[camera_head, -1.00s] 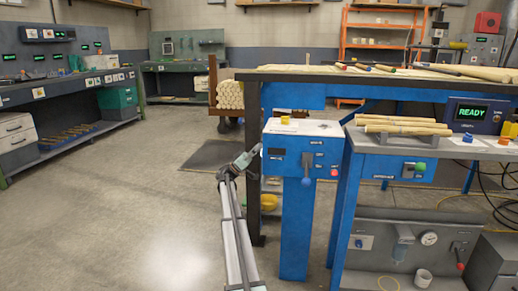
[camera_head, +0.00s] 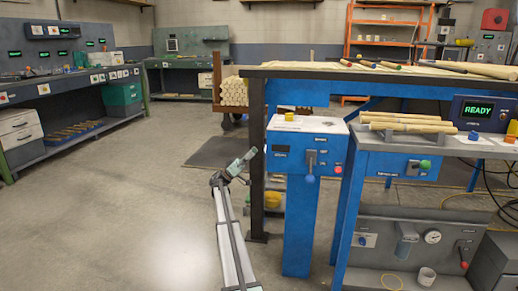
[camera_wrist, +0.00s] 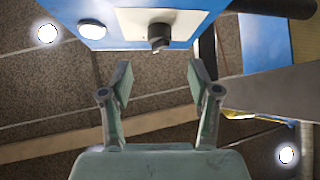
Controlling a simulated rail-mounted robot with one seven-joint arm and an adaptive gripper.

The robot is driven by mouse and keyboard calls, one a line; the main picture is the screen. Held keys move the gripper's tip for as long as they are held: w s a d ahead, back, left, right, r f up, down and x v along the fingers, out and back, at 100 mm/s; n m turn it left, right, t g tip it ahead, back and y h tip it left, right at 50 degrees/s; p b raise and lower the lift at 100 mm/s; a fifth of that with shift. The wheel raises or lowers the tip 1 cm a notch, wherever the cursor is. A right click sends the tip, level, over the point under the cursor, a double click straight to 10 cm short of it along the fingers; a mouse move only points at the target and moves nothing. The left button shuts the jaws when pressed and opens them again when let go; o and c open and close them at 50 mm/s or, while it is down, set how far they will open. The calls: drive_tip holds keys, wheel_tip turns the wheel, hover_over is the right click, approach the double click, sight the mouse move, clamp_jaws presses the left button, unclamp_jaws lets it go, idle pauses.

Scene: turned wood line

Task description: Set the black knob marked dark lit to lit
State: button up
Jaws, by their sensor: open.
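In the wrist view a black knob (camera_wrist: 159,37) sits on a pale plate on a blue housing, ahead of my gripper (camera_wrist: 160,78). I cannot read its marking or setting. The gripper's two fingers are apart with nothing between them, and the knob is beyond their tips. In the head view my gripper (camera_head: 249,156) is at the left side of the blue pedestal box (camera_head: 283,164), angled up and right. I cannot make out the black knob in the head view.
A dark table post (camera_head: 257,190) stands behind my gripper. The workbench with wooden rods (camera_head: 405,121) is to the right. Open floor (camera_head: 130,200) lies to the left.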

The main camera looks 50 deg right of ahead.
drive_tip(key=shift+v, duration=2.3)
